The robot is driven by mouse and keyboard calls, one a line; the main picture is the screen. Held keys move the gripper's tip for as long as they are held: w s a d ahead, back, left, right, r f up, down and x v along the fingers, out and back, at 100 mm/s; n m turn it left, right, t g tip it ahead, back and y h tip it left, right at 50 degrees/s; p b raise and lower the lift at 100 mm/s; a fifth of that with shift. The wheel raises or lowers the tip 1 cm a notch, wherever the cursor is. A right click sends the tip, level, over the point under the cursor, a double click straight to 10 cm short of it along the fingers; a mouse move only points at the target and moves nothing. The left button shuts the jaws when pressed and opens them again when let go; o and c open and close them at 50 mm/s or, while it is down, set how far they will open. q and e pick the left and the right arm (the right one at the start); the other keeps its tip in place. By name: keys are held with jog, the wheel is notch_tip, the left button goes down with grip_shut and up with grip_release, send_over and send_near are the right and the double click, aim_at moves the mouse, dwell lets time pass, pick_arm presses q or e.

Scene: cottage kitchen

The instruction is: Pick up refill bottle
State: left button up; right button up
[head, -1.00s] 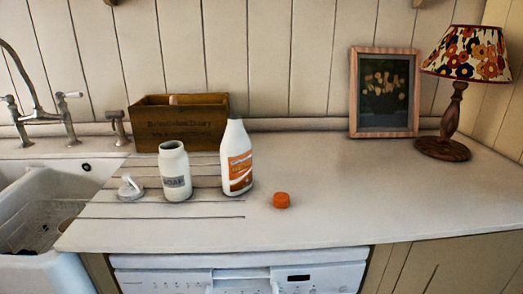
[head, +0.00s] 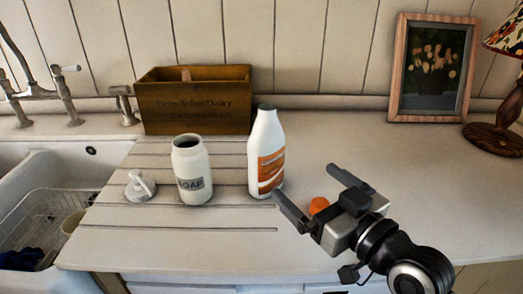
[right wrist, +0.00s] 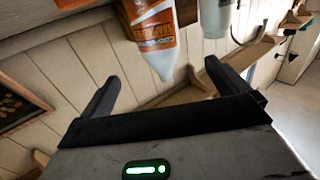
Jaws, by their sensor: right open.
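The refill bottle (head: 266,152) is white with an orange label and stands upright on the counter, its top open. My right gripper (head: 308,191) is open and empty, just right of the bottle, its fingers pointing up and left in the head view. In the right wrist view the bottle (right wrist: 153,35) shows upside down beyond the open fingers (right wrist: 158,90), not between them. An orange cap (head: 319,205) lies on the counter, partly hidden behind my right gripper. My left gripper is not in view.
A white soap jar (head: 192,170) stands left of the bottle, with a white pump top (head: 139,187) beside it. A wooden crate (head: 194,105) stands behind. A framed picture (head: 433,68) and a lamp (head: 498,135) stand at the right. The sink (head: 40,205) is at the left.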

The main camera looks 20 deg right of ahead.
aim_at(275, 154)
jog(key=b+x, duration=0.2)
jog(key=x, duration=0.6)
jog(key=shift+w+a, duration=0.15)
jog(key=shift+d+f+x, duration=0.1)
jog(key=shift+x, duration=1.4)
jog(key=shift+d+f+x, duration=0.1)
jog(key=shift+x, duration=1.35)
jog(key=c, duration=1.3)
